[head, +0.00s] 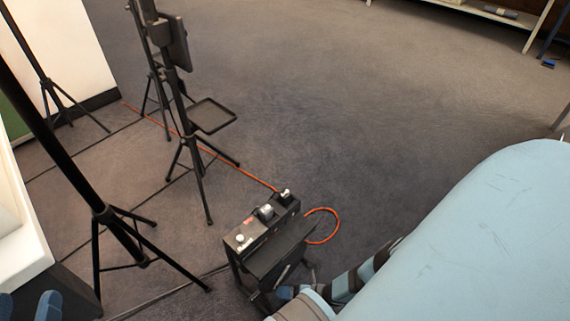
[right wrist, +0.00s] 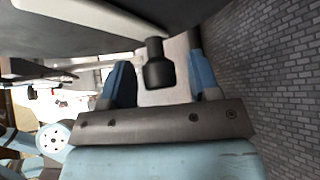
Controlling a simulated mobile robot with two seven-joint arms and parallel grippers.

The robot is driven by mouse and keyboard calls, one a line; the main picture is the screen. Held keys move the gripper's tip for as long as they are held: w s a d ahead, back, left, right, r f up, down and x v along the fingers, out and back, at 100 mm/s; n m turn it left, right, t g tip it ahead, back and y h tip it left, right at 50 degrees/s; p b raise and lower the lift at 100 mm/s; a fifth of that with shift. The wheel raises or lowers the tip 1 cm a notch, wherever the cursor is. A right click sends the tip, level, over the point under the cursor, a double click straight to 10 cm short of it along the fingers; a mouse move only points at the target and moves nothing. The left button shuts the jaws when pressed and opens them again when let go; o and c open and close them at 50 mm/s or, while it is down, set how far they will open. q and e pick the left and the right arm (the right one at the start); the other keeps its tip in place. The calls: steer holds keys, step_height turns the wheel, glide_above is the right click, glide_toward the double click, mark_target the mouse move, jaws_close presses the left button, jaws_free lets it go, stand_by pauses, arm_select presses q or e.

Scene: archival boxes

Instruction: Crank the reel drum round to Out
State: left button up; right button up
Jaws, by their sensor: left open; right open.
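No reel drum or Out mark can be made out clearly in either view. In the right wrist view my right gripper (right wrist: 161,82) is open, with blue fingers on both sides of a black knob-like handle (right wrist: 158,72). A gap shows on each side of the handle. What the handle is fixed to is unclear. In the head view a black box with knobs (head: 262,228) stands on a low stand, beside the end of my right arm. My left gripper (head: 27,307) is open and empty at the bottom left corner, partly cut off.
Black tripod stands (head: 118,228) fill the left side, one with a small tray (head: 212,115). An orange cable (head: 245,178) runs over the floor and loops beside the box. A white shelf (head: 480,10) is at the top right. The grey carpet between is clear.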

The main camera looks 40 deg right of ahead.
steer(key=shift+w, duration=0.1)
jaws_close()
steer(key=shift+f, duration=0.1)
steer(key=shift+d+f+n+g+h, duration=0.3)
steer(key=shift+d+f+n+h, duration=0.25)
steer(key=shift+d+n+h, duration=0.4)
steer(key=shift+w+d+f+n+h, duration=0.1)
steer(key=shift+d+f+n+h, duration=0.05)
steer(key=shift+d+n+h, duration=0.4)
steer(key=shift+d+f+n+h, duration=0.15)
steer(key=shift+d+n+h, duration=0.3)
steer(key=shift+h, duration=0.15)
steer(key=shift+d, duration=0.15)
